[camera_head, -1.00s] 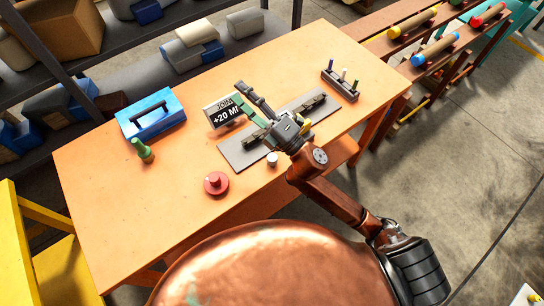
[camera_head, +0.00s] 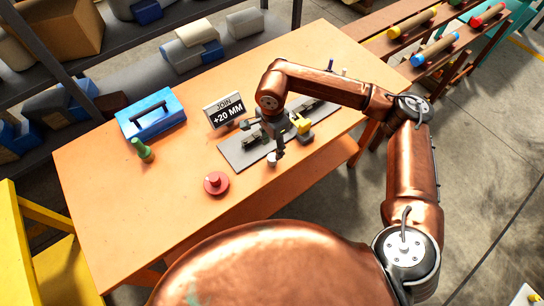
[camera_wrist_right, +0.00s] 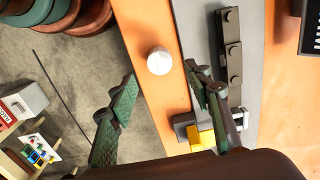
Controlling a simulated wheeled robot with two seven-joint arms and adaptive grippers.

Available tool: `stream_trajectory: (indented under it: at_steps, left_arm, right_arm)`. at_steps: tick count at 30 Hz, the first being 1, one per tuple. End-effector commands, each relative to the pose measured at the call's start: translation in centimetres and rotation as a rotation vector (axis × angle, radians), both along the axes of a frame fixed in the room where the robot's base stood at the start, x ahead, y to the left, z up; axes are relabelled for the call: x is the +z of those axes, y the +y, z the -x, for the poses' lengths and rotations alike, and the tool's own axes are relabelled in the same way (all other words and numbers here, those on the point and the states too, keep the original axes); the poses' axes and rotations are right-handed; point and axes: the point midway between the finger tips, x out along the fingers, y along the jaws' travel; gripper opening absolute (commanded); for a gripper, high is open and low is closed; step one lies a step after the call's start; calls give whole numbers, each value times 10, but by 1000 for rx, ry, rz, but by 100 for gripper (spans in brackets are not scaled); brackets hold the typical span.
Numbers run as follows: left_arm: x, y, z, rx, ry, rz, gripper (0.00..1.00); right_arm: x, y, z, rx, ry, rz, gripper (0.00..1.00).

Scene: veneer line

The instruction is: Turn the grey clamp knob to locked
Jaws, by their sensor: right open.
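A small pale grey round knob (camera_head: 272,159) stands at the front edge of the grey plate (camera_head: 234,155) on the orange table. In the right wrist view the knob (camera_wrist_right: 159,61) appears just beyond the gap between the two dark green fingers. My right gripper (camera_head: 264,140) points down over the plate, partly hidden by its own arm. In the right wrist view the right gripper (camera_wrist_right: 160,78) is open and empty, with its fingers spread apart. I cannot tell the knob's turned position. My left gripper is not in view.
A sign reading "+20 MM" (camera_head: 225,111) stands behind the plate. A yellow block (camera_head: 301,123) is on the plate's right part. A red knob-like disc (camera_head: 216,183), a green peg (camera_head: 143,150) and a blue toolbox (camera_head: 151,115) stand to the left. The table's front left is clear.

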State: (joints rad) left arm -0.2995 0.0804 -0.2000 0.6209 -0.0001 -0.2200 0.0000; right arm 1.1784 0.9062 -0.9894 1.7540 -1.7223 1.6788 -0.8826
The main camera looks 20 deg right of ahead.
Motion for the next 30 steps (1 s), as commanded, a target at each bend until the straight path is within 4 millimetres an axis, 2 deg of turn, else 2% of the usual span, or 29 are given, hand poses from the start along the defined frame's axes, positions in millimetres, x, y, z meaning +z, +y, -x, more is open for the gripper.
stream_trajectory:
  at_steps: [9, 15, 26, 30]
  left_arm:
    - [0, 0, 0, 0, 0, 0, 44]
    - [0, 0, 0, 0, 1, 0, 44]
    - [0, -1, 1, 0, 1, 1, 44]
    - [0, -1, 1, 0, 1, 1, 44]
  right_arm:
    - [-48, 0, 1, -1, 4, 1, 46]
    - [-70, 0, 1, 0, 3, 0, 46]
    - [-74, 1, 1, 0, 1, -1, 46]
    - [-74, 0, 1, 0, 1, -1, 36]
